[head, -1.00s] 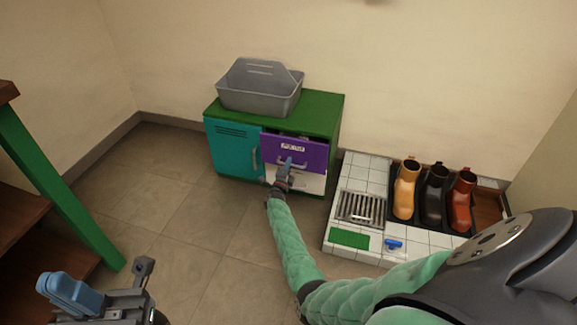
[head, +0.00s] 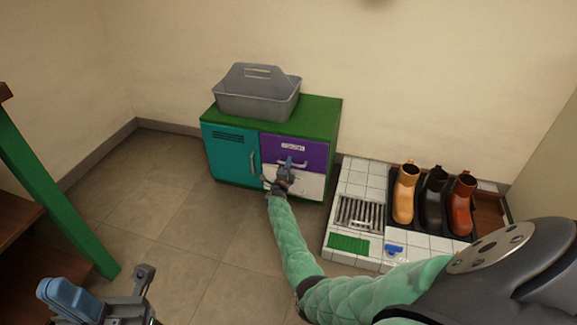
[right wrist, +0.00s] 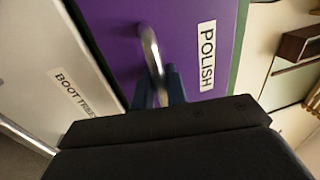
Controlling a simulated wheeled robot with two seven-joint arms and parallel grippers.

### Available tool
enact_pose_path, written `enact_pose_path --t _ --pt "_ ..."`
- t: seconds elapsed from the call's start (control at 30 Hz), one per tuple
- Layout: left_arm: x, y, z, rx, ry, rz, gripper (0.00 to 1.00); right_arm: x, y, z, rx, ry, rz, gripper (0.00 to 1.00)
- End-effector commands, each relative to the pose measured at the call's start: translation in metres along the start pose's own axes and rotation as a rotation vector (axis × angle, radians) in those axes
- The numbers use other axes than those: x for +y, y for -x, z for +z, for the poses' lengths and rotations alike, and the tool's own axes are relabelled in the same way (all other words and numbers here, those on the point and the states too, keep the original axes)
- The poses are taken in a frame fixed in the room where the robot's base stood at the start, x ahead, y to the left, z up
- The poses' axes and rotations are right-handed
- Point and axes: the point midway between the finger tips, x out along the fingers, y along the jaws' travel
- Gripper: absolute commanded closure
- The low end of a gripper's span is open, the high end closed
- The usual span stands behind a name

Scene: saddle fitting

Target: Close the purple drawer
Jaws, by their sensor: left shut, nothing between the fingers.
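The purple drawer (head: 310,153) is the upper right front of a low cabinet and looks flush with it. It fills the middle of the right wrist view (right wrist: 195,30), labelled POLISH, with a silver bar handle (right wrist: 152,50). My right gripper (head: 288,162) is at this handle. Its blue fingers (right wrist: 160,88) lie close around or against the bar; the palm hides their grip, so I cannot tell if they are closed on it. My left gripper (head: 68,290) is shut and empty, low at the left, far from the cabinet.
A grey caddy (head: 257,95) stands on the green cabinet top. A teal door (head: 230,153) is left of the drawer, and a white BOOT TREES drawer (right wrist: 60,80) is below it. A tiled boot stand (head: 350,200) with three boots is at right. Floor in front is clear.

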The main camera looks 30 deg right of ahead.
Motion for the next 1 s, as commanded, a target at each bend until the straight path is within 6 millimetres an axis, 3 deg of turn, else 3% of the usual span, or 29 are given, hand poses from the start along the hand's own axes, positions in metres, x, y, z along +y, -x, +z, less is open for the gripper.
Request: enact_pose_path --t 0.27,0.7,1.0 --pt "0.000 -0.002 0.000 0.004 -0.001 -0.005 1.00 -0.002 0.002 -0.001 0.001 -0.001 -0.002 0.82" --pt "-0.003 -0.018 -0.002 0.022 -0.005 -0.026 1.00 -0.001 0.065 0.000 -0.001 0.000 0.001 0.82" --pt "-0.003 -0.016 -0.003 0.012 -0.013 -0.016 1.00 -0.001 0.079 0.000 -0.001 -0.001 0.000 0.82"
